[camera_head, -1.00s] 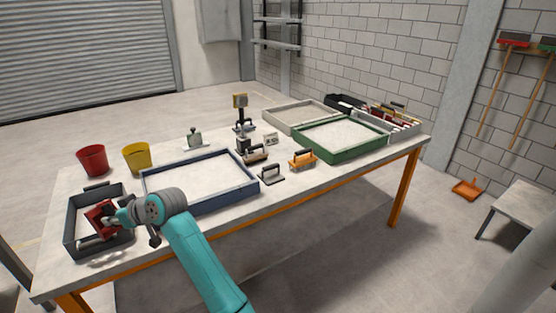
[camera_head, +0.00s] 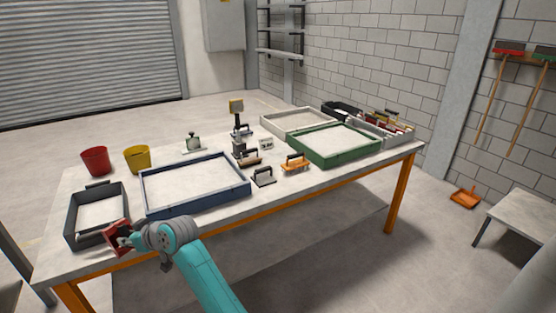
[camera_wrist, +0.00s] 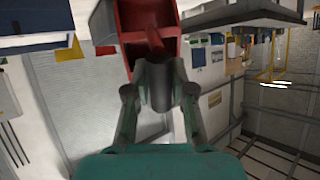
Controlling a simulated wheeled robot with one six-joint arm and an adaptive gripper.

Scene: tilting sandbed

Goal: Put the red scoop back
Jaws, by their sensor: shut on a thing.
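The red scoop (camera_head: 118,230) is held in my gripper (camera_head: 130,239) at the lower left of the head view, in front of the dark grey tray's near right corner. In the wrist view the red scoop (camera_wrist: 152,16) fills the top middle, its open side partly showing. My gripper (camera_wrist: 158,85) is shut on its handle. The dark grey tray (camera_head: 69,222) stands at the table's left end with pale material in it. The scoop partly covers its near corner. Whether the scoop touches the tray cannot be told.
A blue-framed sand tray (camera_head: 200,208) lies right of the grey tray. Red (camera_head: 95,161) and yellow (camera_head: 137,159) buckets stand behind. Hand tools, a green tray (camera_head: 340,160) and a rack of tools (camera_head: 392,136) fill the table's right. My arm reaches over the front edge.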

